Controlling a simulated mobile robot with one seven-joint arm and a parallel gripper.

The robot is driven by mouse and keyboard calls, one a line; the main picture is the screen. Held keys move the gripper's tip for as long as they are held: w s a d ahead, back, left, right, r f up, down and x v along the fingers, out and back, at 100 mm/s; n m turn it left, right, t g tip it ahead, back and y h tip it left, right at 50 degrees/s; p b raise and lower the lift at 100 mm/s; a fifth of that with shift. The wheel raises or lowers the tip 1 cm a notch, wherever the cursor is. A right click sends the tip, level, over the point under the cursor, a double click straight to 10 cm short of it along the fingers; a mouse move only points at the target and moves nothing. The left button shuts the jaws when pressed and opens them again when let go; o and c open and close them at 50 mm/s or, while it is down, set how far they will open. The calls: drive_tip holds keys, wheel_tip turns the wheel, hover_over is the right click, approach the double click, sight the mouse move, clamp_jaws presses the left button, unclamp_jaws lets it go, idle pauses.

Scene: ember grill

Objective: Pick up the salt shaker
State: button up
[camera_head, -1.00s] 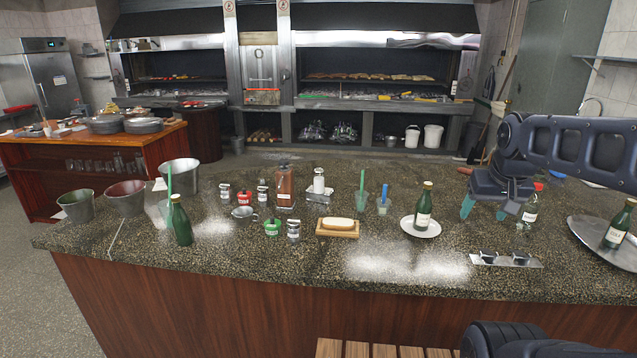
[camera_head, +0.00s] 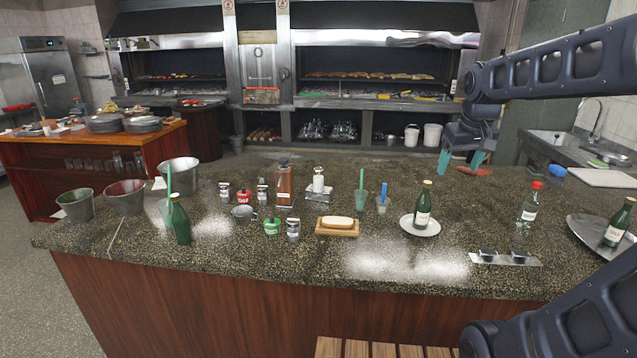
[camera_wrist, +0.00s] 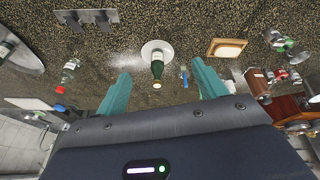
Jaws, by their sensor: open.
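Several small glass shakers with metal tops and white labels stand on the speckled counter (camera_head: 330,262), left of centre in the head view: one at the back (camera_head: 224,191), one right of it (camera_head: 262,191), one nearer the front (camera_head: 293,229). A white-topped shaker (camera_head: 318,183) stands on a small metal holder. I cannot read the labels, so I cannot tell which holds salt. My gripper (camera_head: 460,160) is open and empty, raised at the right, well apart from the shakers.
A green bottle (camera_head: 422,207) stands on a white plate (camera_head: 432,230). A red-capped bottle (camera_head: 529,205) is at the right. The front counter edge is clear.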

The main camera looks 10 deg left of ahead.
drive_tip(key=w+a+r+n+g, duration=0.1)
drive_tip(key=w+a+r+n, duration=0.1)
drive_tip(key=w+a, duration=0.35)
drive_tip(key=w+a+r+n, duration=0.1)
drive_tip(key=w+a+n, duration=0.1)
drive_tip(key=w, duration=0.7)
drive_tip(key=n+g, duration=0.3)
drive_tip(key=n, duration=0.6)
hover_over(319, 176)
drive_tip(key=w, duration=0.2)
wheel_tip(319, 176, down, 16)
drive_tip(key=shift+s+d+f, duration=0.1)
drive_tip(key=shift+d+f, duration=0.05)
drive_tip(key=shift+a+f, duration=0.35)
drive_tip(key=shift+f, duration=0.1)
wheel_tip(319, 176, down, 10)
drive_tip(key=shift+f, duration=0.25)
drive_tip(key=c, duration=1.3)
drive_tip(key=shift+w+r, duration=1.6)
drive_tip(key=shift+r, duration=8.45)
wheel_tip(319, 176, down, 20)
drive_tip(key=shift+d+r, duration=0.1)
drive_tip(key=shift+r, duration=0.05)
